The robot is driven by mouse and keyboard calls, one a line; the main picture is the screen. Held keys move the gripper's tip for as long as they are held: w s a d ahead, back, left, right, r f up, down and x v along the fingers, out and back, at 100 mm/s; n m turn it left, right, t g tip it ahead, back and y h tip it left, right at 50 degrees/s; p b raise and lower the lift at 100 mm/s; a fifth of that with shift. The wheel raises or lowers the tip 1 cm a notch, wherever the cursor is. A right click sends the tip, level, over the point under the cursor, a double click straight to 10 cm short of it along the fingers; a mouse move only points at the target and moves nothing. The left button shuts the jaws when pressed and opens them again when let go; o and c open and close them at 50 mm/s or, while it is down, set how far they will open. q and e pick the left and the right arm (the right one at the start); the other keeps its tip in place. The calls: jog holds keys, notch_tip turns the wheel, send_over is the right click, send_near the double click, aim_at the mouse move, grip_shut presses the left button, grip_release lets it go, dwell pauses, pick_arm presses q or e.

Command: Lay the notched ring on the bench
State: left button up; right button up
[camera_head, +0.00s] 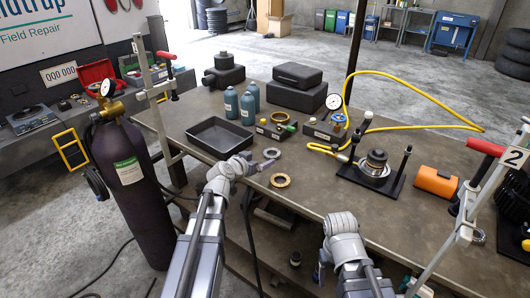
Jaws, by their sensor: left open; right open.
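A bronze-coloured ring (280,180) lies flat near the bench's front edge. A smaller grey ring (272,153) lies just behind it. I cannot tell at this size which ring is notched. My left gripper (268,161) is open over the front of the bench, close to the grey ring and behind the bronze ring, with nothing visible between its fingers. My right gripper (319,277) is open and low in front of the bench edge, partly hidden by its own wrist. The bench (330,205) is a wide dark top.
A black tray (219,138) stands at left. A dark gas cylinder (130,185) stands left of the bench. The front middle is mostly clear.

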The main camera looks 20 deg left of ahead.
pick_arm(q)
jog(key=shift+p+v, duration=0.45)
jog(key=shift+v, duration=1.4)
